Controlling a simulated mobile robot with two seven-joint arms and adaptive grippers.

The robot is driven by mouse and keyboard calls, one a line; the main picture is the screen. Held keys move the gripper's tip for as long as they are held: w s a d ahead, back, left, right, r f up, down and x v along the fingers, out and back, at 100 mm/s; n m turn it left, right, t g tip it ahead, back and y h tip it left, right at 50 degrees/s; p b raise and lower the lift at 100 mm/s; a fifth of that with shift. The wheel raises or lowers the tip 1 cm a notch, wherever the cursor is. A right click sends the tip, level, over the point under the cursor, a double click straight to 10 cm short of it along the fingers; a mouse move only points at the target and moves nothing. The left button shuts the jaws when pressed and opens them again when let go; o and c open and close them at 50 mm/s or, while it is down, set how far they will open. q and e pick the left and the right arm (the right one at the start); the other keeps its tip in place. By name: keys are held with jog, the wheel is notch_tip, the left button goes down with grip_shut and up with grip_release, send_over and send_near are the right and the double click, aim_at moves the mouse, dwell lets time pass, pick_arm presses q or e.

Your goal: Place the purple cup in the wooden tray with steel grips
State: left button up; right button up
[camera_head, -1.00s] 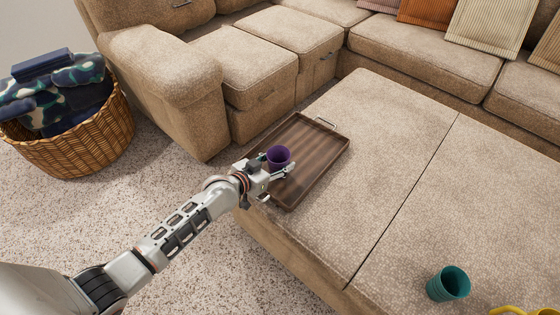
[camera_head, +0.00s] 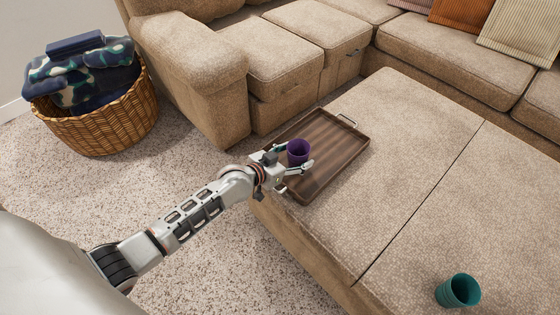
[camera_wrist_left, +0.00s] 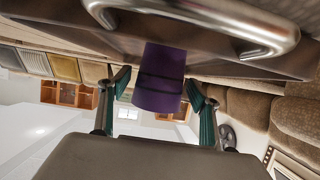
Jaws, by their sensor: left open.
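The purple cup (camera_head: 298,151) stands upright in the near half of the wooden tray (camera_head: 345,162). The tray lies on the beige ottoman, and its far steel grip (camera_head: 347,120) shows. My left gripper (camera_head: 295,160) is open, with its fingers on either side of the cup. In the left wrist view, the purple cup (camera_wrist_left: 160,78) is between the two spread green-sided fingers of the left gripper (camera_wrist_left: 158,88), with small gaps beside it. A steel grip (camera_wrist_left: 205,18) of the tray is close to that camera. My right gripper is out of view.
A teal cup (camera_head: 459,291) stands on the ottoman (camera_head: 420,200) at the lower right. A wicker basket (camera_head: 105,125) with folded cloths is on the carpet at left. A beige sofa (camera_head: 290,50) stands behind. Much of the ottoman top is clear.

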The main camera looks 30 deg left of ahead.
pick_arm(q)
jog(key=p+v, duration=0.3)
jog(key=v, duration=0.7)
jog(key=shift+s+r, duration=0.2)
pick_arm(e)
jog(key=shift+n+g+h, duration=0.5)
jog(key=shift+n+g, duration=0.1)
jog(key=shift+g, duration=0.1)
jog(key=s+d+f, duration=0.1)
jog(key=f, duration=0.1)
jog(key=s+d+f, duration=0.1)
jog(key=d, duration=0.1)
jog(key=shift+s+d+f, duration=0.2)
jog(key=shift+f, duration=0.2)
pick_arm(q)
jog(key=shift+a, duration=0.1)
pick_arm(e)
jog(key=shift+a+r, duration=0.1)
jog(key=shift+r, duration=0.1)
